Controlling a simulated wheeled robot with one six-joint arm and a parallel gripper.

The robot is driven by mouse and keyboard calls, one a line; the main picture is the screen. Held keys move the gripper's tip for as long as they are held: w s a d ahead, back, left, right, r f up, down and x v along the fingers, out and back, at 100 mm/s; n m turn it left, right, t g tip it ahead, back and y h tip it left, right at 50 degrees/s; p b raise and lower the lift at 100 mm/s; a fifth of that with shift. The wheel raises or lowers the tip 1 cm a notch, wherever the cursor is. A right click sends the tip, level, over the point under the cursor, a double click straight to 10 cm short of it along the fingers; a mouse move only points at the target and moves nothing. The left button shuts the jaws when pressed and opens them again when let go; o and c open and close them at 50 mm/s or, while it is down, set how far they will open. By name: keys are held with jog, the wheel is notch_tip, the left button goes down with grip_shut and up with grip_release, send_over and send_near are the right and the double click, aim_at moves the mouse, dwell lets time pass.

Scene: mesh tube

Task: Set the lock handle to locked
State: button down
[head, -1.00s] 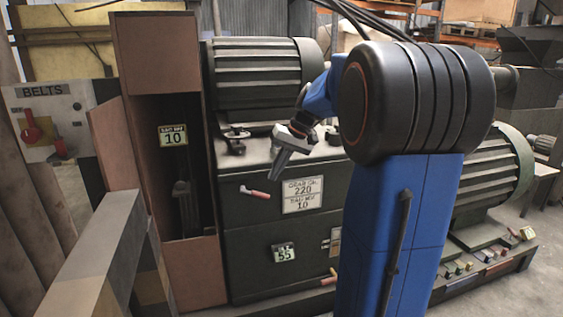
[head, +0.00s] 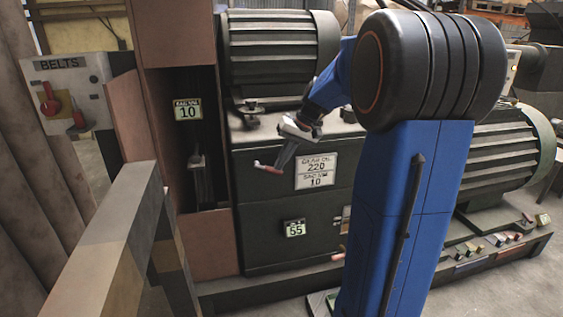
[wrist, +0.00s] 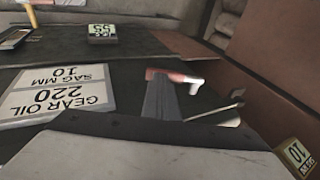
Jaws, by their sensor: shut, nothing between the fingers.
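A small handle with a red grip and a pale end (head: 267,167) sticks out from the dark machine front, left of the gear oil label. It lies roughly sideways, slightly tilted. It shows in the wrist view (wrist: 178,77) just past my fingertips. My gripper (head: 280,169) is shut and empty, pointing down at the handle's right end. In the wrist view my closed fingers (wrist: 160,82) overlap the lower edge of the red part. I cannot tell whether they touch it. Part of the handle is hidden behind the fingers.
The white gear oil label (head: 315,171) is on the machine front right of the handle. A second red-tipped handle (head: 338,257) sits lower. An open brown cabinet (head: 205,240) stands to the left, with a grey beam (head: 120,235) before it. A belts panel (head: 75,92) has red switches.

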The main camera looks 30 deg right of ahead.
aim_at(282, 172)
jog(key=shift+f, duration=0.1)
notch_tip(282, 172, down, 2)
jog(key=t+y, duration=0.1)
jog(key=y, duration=0.2)
jog(key=shift+d+f, duration=0.1)
jog(key=shift+f, duration=0.1)
jog(key=f+y, duration=0.1)
jog(key=f+t+y, duration=0.1)
jog(key=shift+a+m+y, duration=0.2)
jog(key=shift+m+y, duration=0.1)
jog(key=y, duration=0.1)
jog(key=a+f+t+y, duration=0.1)
jog(key=shift+w+f+y, duration=0.2)
jog(key=shift+f+y, duration=0.05)
jog(key=shift+y, duration=0.05)
jog(key=y, duration=0.1)
jog(key=a+f+t+y, duration=0.1)
jog(key=shift+w+a+f+m+y, duration=0.1)
jog(key=shift+w+f+m+y, duration=0.1)
jog(key=shift+m+y, duration=0.15)
jog(key=shift+w+a+f, duration=0.1)
jog(key=shift+a+f, duration=0.15)
jog(key=shift+a, duration=0.25)
jog(key=shift+f, duration=0.1)
